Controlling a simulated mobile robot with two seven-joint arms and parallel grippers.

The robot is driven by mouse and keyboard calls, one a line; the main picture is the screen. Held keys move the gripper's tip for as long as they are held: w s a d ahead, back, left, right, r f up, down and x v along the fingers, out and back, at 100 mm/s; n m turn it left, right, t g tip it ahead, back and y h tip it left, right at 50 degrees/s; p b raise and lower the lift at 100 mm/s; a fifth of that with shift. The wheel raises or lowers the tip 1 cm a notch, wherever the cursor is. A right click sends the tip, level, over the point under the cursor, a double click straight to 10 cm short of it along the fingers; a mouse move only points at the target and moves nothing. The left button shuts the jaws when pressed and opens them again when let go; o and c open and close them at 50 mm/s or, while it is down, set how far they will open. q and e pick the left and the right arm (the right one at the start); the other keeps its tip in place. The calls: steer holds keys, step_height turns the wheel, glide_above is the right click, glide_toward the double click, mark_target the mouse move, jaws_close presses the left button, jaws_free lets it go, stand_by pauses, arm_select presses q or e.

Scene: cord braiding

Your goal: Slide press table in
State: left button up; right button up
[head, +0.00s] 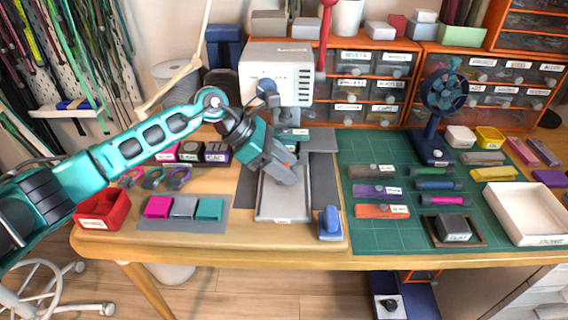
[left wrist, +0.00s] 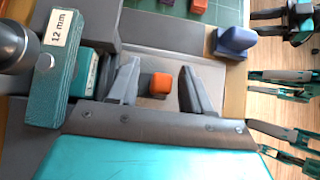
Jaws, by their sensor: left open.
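The press table is a flat grey tray (head: 283,207) pulled out in front of the white press (head: 277,72) in the head view. Its grey surface also shows in the left wrist view (left wrist: 210,78). My left gripper (head: 290,173) is over the back part of the tray, just in front of the press, and hides part of it. In the left wrist view its two grey fingers (left wrist: 154,88) are apart. A small orange block (left wrist: 160,84) shows between them, with a gap on each side. Whether the fingers touch the tray is unclear. I do not see my right gripper.
A teal block marked 12 mm (left wrist: 50,85) is close beside the gripper. A blue stand (head: 330,223) sits right of the tray. Magenta, grey and teal blocks on a grey mat (head: 185,222) lie left. A green mat (head: 375,235) with tools lies right.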

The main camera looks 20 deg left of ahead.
arm_select(q)
steer(key=p+v, duration=0.1)
steer(key=v, duration=1.2)
